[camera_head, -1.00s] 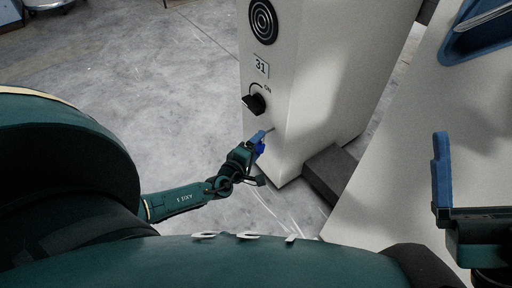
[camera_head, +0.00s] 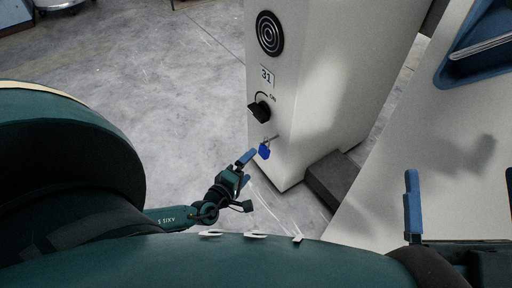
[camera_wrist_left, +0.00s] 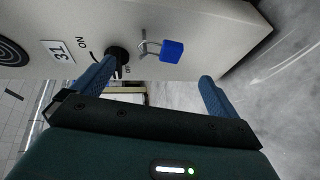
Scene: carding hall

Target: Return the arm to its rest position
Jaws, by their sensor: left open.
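My left gripper (camera_head: 248,169) is open and empty, in front of the white cabinet (camera_head: 345,90). A blue padlock (camera_head: 264,151) hangs by its shackle from a small metal fitting on the cabinet face, just beyond my left fingertips and apart from them. In the left wrist view the padlock (camera_wrist_left: 172,50) shows clear of both fingers, with free space between them. My right gripper (camera_head: 461,200) is at the lower right of the head view, its blue fingers wide apart, one cut by the picture edge; nothing shows between them.
A black rotary knob (camera_head: 259,111) with an ON label sits above the padlock, under the 31 plate (camera_head: 267,76). A dark block (camera_head: 331,180) lies at the cabinet's foot. A pale surface with a blue tray (camera_head: 455,72) stands at right. The grey floor (camera_head: 150,90) at left is clear.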

